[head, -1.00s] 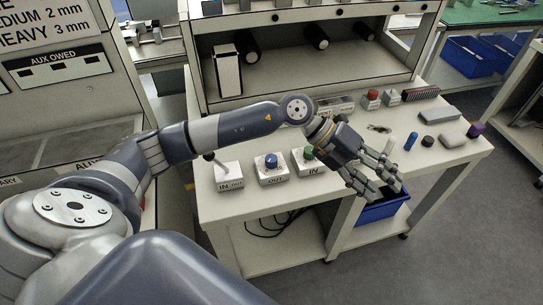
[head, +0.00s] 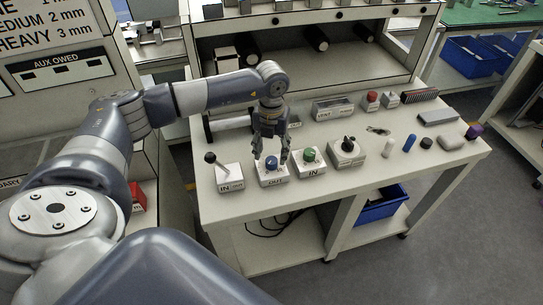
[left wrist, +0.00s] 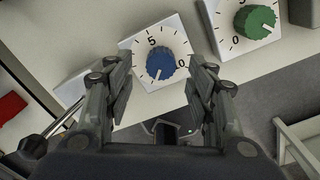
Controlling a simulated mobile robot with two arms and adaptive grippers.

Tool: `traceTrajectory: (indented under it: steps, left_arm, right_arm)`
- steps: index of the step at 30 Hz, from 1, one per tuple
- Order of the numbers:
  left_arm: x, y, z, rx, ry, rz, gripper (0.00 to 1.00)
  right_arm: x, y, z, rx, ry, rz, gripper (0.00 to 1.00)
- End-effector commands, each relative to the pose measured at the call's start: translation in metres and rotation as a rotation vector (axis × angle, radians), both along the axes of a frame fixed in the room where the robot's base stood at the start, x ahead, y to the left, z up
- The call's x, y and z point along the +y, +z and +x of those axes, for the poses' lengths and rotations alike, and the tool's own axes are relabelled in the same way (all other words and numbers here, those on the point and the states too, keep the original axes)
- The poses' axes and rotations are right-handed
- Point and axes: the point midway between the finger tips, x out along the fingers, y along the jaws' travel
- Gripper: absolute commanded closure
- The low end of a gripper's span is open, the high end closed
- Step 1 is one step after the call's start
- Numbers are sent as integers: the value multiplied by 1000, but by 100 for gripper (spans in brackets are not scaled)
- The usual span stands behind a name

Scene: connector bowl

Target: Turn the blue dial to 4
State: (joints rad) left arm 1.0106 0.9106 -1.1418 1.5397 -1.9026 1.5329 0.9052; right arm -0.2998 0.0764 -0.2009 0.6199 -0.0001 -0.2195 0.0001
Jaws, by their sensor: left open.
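The blue dial (head: 271,161) sits on a white box marked OUT (head: 271,177) near the bench's front edge. In the left wrist view the blue dial (left wrist: 159,61) shows a white pointer mark at its lower edge, with a 5 above it and a 0 to its right. My left gripper (head: 271,153) points down over the blue dial, fingers spread to either side. In the left wrist view the open fingers (left wrist: 160,83) flank the dial; contact cannot be told. My right gripper is not in view.
A green dial (head: 310,155) on a box marked IN stands close on the right. A lever box (head: 228,175) stands on the left. A black-knob box (head: 347,152) and several small loose parts lie farther right on the bench (head: 362,183).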

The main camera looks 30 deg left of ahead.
Motion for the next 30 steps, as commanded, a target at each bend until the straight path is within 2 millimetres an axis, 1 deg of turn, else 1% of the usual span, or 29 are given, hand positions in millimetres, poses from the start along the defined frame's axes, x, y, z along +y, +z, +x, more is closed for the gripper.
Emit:
traceTrajectory:
  steps: [1,3,7,12,18,20,21,24,30]
  left_arm:
    - [0,-8,-1,4,-1,1,49]
    - [-1,-18,-1,3,0,0,49]
    - [-1,-31,-1,2,0,-1,49]
    - [-1,-37,0,-1,-2,-1,49]
    - [-1,-38,0,-1,-2,-1,49]
    - [-1,-38,0,0,-2,-1,63]
    - [-1,-37,0,0,-2,-1,72]
    - [-1,-37,0,-1,-2,-2,94]
    - [-1,-37,0,-1,-4,-2,94]
  right_arm:
    - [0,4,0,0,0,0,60]
    - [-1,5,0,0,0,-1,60]
    - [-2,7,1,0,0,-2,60]
    - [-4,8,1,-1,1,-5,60]
    - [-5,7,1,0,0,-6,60]
    - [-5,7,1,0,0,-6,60]
    - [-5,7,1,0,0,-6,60]
    - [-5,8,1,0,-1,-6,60]
    - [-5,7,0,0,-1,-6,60]
